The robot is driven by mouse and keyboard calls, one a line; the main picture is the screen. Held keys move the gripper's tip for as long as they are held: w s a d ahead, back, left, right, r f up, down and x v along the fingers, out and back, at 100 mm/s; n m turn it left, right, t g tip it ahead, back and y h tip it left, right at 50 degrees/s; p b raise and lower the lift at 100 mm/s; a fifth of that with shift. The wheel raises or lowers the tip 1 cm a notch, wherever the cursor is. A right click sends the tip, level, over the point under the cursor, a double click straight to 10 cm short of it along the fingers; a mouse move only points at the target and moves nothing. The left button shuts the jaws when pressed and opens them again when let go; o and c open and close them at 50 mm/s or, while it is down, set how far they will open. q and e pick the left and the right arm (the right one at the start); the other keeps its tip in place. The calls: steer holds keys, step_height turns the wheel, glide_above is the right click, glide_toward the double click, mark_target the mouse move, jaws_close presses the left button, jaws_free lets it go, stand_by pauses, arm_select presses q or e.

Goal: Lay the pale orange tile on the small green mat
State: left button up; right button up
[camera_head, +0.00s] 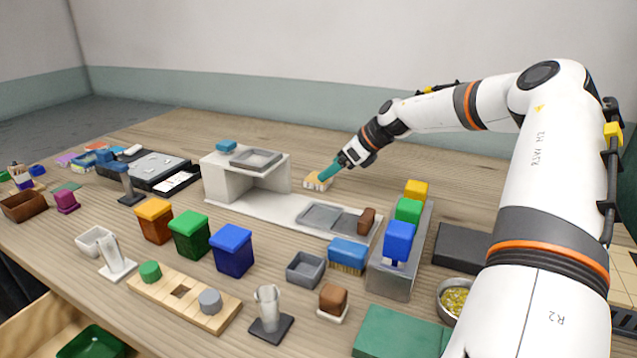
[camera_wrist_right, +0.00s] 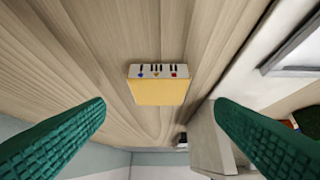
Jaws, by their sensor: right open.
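The pale orange tile (camera_head: 316,183) lies on the wooden table behind the grey-white stand. In the right wrist view the tile (camera_wrist_right: 158,91) shows a pale orange face and a white edge with dark strokes and small coloured marks. My right gripper (camera_head: 328,172) is just over it in the head view. In the wrist view its teal fingers (camera_wrist_right: 160,104) are wide apart, one to each side of the tile, holding nothing. My left gripper is not in view.
The pale stand (camera_head: 222,178) is close beside the tile. A grey rack (camera_head: 392,277) with coloured blocks stands to its right. Several lidded bins, including a blue one (camera_head: 231,252), fill the middle. A larger green slab (camera_head: 400,334) lies at the front. Bare table extends behind the stand.

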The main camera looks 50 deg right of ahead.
mark_target(318, 181)
steer(key=x, duration=0.4)
steer(key=shift+d+f+b, duration=0.1)
steer(key=shift+f+b, duration=0.05)
steer(key=shift+b, duration=0.25)
steer(key=shift+w+f, duration=0.2)
steer(key=shift+w, duration=0.15)
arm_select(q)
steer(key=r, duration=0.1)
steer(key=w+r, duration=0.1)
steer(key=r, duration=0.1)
arm_select(e)
steer(key=c, duration=1.2)
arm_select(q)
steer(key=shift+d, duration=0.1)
arm_select(e)
steer(key=shift+c, duration=0.3)
steer(key=shift+r, duration=0.15)
